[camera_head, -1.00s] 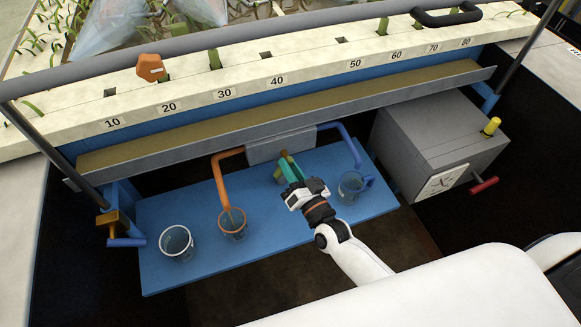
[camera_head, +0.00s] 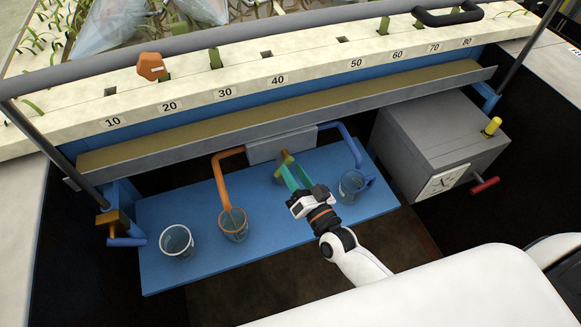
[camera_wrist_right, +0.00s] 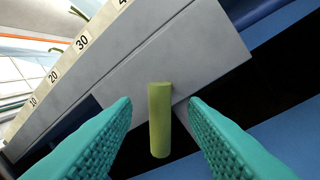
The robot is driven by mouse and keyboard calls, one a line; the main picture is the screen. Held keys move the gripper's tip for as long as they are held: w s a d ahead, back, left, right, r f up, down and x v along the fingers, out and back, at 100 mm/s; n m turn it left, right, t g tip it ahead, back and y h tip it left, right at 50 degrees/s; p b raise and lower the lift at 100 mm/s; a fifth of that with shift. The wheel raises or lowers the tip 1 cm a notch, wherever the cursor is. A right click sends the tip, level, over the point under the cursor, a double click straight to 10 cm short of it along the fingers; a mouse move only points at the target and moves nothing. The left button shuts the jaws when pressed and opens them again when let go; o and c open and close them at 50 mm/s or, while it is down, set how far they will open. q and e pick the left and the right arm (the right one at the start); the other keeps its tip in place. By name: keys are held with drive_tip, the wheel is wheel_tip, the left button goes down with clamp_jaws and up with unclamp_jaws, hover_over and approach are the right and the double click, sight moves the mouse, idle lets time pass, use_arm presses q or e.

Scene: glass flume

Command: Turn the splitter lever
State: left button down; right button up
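The splitter is a grey box (camera_head: 265,151) under the trough, with an orange pipe (camera_head: 222,180) on its left and a blue pipe (camera_head: 351,146) on its right. Its lever, a short olive-green bar (camera_head: 284,157), sticks out of the front; in the right wrist view the lever (camera_wrist_right: 160,120) is nearly upright. My right gripper (camera_head: 291,174) is just in front of the lever. Its teal fingers (camera_wrist_right: 160,110) are apart, with the lever showing in the gap and a space on each side. My left gripper is out of view.
The orange pipe ends in a clear cup (camera_head: 233,226) and the blue pipe at another cup (camera_head: 352,184). A third cup (camera_head: 177,243) stands left on the blue shelf (camera_head: 280,232). A grey box with a dial (camera_head: 440,140) is at the right.

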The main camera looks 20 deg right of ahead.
drive_tip(key=v, duration=0.9)
drive_tip(key=shift+s+b, duration=0.4)
drive_tip(key=shift+f, duration=0.1)
drive_tip(key=s+a+f+n+g+y, duration=0.1)
drive_tip(key=s+a+f+n+g, duration=0.15)
drive_tip(key=n+g, duration=0.35)
drive_tip(key=s+d+g+h, duration=0.4)
drive_tip(key=s+d+g, duration=0.2)
drive_tip(key=s+g, duration=0.35)
wheel_tip(320, 180, down, 24)
drive_tip(key=s+n+g, duration=0.1)
drive_tip(key=s+d+f+g, duration=0.1)
drive_tip(key=s+d+f, duration=0.2)
drive_tip(key=s+f, duration=1.3)
drive_tip(key=shift+s+f+h+p, duration=0.3)
drive_tip(key=shift+s+f+p, duration=0.1)
drive_tip(key=shift+s, duration=0.25)
